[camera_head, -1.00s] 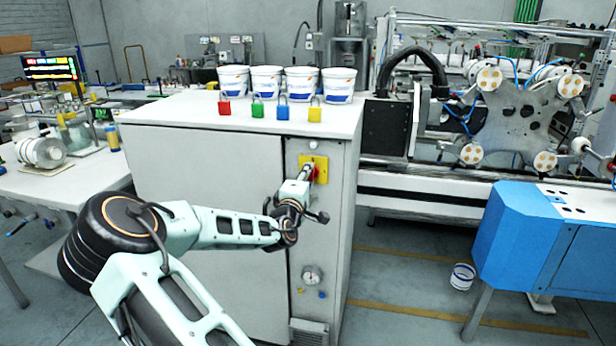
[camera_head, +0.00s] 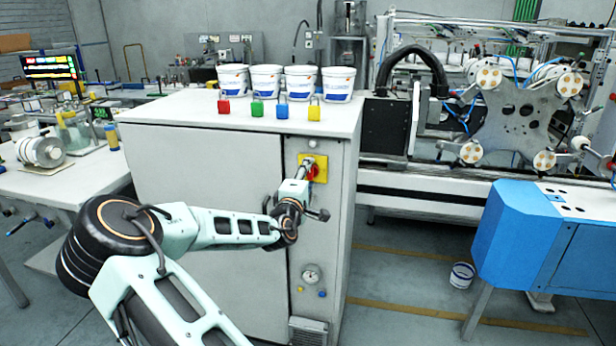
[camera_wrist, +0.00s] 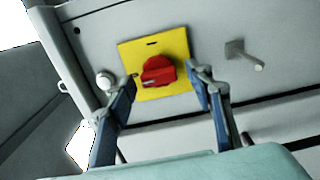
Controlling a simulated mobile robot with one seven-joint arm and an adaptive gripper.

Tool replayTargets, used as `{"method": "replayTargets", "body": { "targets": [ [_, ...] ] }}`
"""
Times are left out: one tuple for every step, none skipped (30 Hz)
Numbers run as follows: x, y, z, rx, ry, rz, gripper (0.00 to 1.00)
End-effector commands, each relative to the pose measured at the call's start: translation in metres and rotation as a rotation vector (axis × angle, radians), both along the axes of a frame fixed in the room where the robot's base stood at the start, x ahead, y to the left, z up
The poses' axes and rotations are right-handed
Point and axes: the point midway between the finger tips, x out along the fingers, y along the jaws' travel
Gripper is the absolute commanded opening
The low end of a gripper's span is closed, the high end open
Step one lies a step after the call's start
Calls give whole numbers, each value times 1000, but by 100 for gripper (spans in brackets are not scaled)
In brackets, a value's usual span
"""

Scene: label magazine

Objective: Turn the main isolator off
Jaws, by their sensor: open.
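The main isolator is a red rotary knob (camera_wrist: 158,71) on a yellow square plate (camera_wrist: 180,45), fixed to the front of a grey cabinet. In the head view the yellow plate (camera_head: 320,164) is partly hidden by my gripper (camera_head: 305,168). In the wrist view my gripper (camera_wrist: 163,78) is open, with one finger at each side of the red knob. The fingertips are close to the plate. I cannot tell whether either touches the knob.
A gauge (camera_head: 311,274) sits below the isolator. A door handle (camera_wrist: 240,54) juts out beside the plate.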

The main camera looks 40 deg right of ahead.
Motion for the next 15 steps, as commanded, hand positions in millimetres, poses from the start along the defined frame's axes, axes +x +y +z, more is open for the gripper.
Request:
{"method": "replayTargets", "body": {
  "targets": [
    [0,0,0,1,-1,1,48],
    [0,0,0,1,-1,1,48],
    [0,1,0,1,-1,1,48],
    [-1,2,0,1,-1,1,48],
    [-2,3,0,1,-1,1,48],
    [-3,6,0,1,-1,2,48],
    [-5,8,0,1,0,2,48],
    [-7,11,0,1,0,3,48],
    [-11,15,0,1,0,2,48],
    [-14,19,0,1,0,3,48],
    [-18,23,0,1,0,2,48],
    [-22,29,0,1,-1,3,48],
    [-26,33,0,1,-1,2,48],
    [-30,38,0,1,0,4,48],
    [-35,44,0,1,1,4,48]
  ]
}}
